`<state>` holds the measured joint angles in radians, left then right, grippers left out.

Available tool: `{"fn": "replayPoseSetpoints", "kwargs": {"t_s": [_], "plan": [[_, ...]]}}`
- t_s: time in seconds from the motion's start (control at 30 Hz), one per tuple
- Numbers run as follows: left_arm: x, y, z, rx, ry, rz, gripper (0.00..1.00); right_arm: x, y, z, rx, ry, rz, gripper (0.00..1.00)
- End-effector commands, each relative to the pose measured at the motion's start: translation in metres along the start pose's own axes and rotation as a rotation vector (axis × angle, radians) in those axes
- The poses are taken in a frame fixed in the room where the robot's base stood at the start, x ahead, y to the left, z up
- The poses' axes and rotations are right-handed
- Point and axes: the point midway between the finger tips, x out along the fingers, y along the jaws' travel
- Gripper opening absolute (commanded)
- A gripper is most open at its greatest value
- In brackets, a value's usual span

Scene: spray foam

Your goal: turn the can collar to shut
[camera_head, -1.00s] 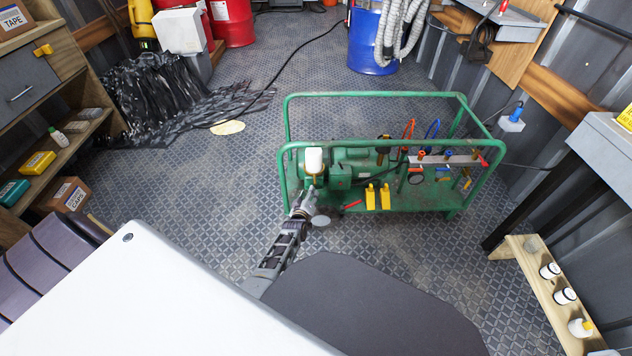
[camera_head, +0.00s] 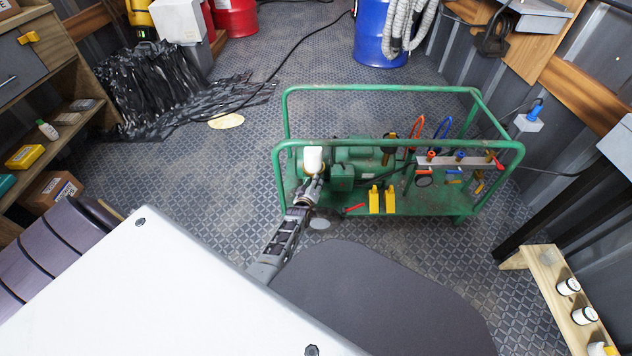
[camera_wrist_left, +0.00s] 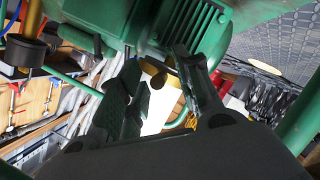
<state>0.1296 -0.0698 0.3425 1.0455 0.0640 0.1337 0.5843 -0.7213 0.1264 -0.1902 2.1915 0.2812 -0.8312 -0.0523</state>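The white can (camera_head: 313,158), with a yellowish collar at its lower part, stands upright at the left end of the green cart (camera_head: 420,205). My left gripper (camera_head: 314,184) is just in front of and below the can in the head view. I cannot tell whether the fingers touch the collar. My right gripper is not in view.
The cart's green top rails (camera_head: 400,146) run close around the can and my left arm. Two yellow blocks (camera_head: 382,200) and several valves sit to the right. A wooden rack with white bottles (camera_head: 568,287) stands at right.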

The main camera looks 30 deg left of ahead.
Motion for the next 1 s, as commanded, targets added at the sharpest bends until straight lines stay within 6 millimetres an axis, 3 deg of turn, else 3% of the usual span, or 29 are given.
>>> {"fn": "replayPoseSetpoints", "kwargs": {"t_s": [0.5, 0.77, 1.0], "plan": [[0.0020, -0.0022, 0.0004, -0.001, 0.001, -0.001, 0.34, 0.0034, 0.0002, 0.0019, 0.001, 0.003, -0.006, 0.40], [0.0019, -0.0022, 0.0006, -0.001, 0.001, -0.001, 0.00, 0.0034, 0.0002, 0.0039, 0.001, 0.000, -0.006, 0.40], [0.0018, -0.0023, 0.0008, -0.001, 0.000, -0.001, 0.00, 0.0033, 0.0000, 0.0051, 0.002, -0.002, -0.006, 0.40]]}}
